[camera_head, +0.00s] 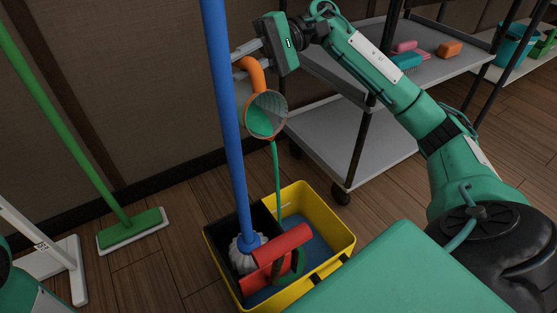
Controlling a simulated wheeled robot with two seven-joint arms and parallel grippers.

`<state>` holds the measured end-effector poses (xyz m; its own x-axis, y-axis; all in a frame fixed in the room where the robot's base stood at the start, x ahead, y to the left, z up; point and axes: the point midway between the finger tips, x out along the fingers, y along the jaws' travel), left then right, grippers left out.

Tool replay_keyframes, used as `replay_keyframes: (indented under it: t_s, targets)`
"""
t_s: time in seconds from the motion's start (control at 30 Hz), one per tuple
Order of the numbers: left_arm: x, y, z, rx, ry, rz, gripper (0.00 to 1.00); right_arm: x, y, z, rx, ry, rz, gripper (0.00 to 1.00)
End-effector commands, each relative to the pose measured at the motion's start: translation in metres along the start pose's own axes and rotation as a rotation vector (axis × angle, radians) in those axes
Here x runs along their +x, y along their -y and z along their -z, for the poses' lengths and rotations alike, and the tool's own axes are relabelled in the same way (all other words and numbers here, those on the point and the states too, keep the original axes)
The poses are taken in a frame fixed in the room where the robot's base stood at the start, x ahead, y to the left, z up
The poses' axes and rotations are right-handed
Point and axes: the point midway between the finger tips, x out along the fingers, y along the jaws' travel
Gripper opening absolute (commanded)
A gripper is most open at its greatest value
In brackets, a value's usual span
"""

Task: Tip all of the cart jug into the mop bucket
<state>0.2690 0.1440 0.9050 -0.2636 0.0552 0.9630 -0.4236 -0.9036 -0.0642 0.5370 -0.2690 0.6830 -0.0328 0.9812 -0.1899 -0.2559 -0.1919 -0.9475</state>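The jug (276,103), grey with an orange handle (256,72), is tipped with its mouth toward me. Green liquid shows inside it, and a thin green stream (276,170) falls from its lip into the mop bucket. My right gripper (243,62) is shut on the jug's handle and holds the jug well above the bucket. The yellow mop bucket (330,212) stands on the floor with blue in its open part; the stream's lower end is partly hidden behind the red wringer part. My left gripper is out of view.
A blue-handled mop (228,120) stands in the bucket's black section, close beside the jug. A red wringer part (282,244) crosses the bucket. A grey shelf cart (350,140) stands behind, with sponges and a brush on top. A green broom (132,230) leans at left.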

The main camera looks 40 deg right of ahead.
Motion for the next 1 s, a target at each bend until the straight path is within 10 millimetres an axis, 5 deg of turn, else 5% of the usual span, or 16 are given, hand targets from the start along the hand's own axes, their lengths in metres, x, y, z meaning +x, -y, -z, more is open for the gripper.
replay_keyframes:
  t_s: [1.0]
  targets:
    - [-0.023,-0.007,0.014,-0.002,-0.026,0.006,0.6,0.0,0.002,-0.028,-0.13,-0.025,0.001,0.0]
